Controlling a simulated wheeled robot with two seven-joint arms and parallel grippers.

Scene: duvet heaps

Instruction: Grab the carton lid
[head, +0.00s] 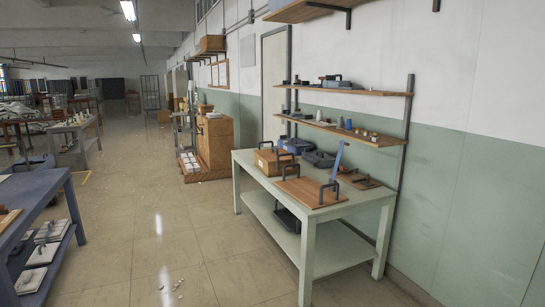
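A flat brown board (297,189) with dark upright handles lies at the front of the pale green table; it may be the carton lid, but I cannot tell for sure. Behind it on the left, a small brown box (267,165) also has dark handles. Neither of my grippers is in view.
The pale green table (340,210) stands against the wall, with dark blue cases (319,159) and a brown board (359,181) at the back. Wooden shelves (345,131) hang above. A blue bench (37,205) stands at left. The tiled floor between is mostly clear.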

